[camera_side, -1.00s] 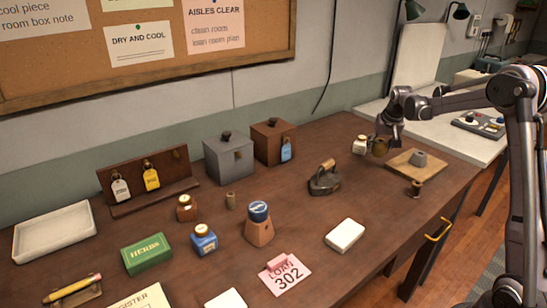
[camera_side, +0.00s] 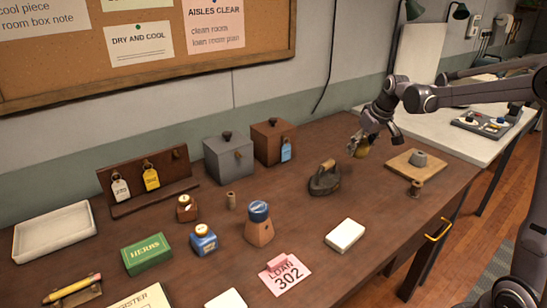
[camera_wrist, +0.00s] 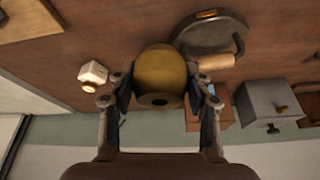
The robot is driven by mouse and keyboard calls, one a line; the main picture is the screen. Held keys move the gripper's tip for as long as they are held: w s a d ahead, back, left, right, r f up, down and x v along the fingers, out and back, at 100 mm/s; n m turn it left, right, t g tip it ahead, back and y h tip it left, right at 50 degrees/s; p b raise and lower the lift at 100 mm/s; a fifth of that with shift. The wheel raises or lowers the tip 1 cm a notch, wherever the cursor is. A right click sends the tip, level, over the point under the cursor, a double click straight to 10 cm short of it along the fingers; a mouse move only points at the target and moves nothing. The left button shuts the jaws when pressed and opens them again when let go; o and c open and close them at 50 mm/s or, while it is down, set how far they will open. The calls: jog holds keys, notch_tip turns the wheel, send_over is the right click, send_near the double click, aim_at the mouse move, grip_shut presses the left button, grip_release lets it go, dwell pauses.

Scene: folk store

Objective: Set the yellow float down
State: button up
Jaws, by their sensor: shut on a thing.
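The yellow float (camera_wrist: 160,75) is a round, mustard-yellow body with a dark hole in its end. My gripper (camera_wrist: 160,88) is shut on it, one finger on each side. In the side view my gripper (camera_side: 364,144) is over the back right part of the dark wooden table (camera_side: 300,220), with the float (camera_side: 362,151) low between its fingers. It is behind and to the right of the flat iron (camera_side: 324,180). I cannot tell whether the float touches the table.
A small white jar (camera_wrist: 92,73) stands beside the float in the wrist view. A brown box (camera_side: 273,142) and a grey box (camera_side: 229,158) stand at the back.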

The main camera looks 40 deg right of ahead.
jog(key=a+n+y, duration=0.2)
jog(key=a+n, duration=0.2)
jog(key=a, duration=0.8)
send_near(283, 201)
jog(key=shift+w+d+f, duration=0.1)
jog(key=shift+w+f, duration=0.1)
jog(key=shift+w, duration=0.25)
jog(key=shift+w+f, duration=0.15)
jog(key=shift+w, duration=0.3)
jog(key=shift+w+a+f, duration=0.25)
jog(key=shift+a+f, duration=0.1)
jog(key=shift+a, duration=0.05)
jog(key=shift+f, duration=1.95)
jog(key=shift+f, duration=0.15)
jog(key=o, duration=1.1)
jog(key=shift+o, duration=0.2)
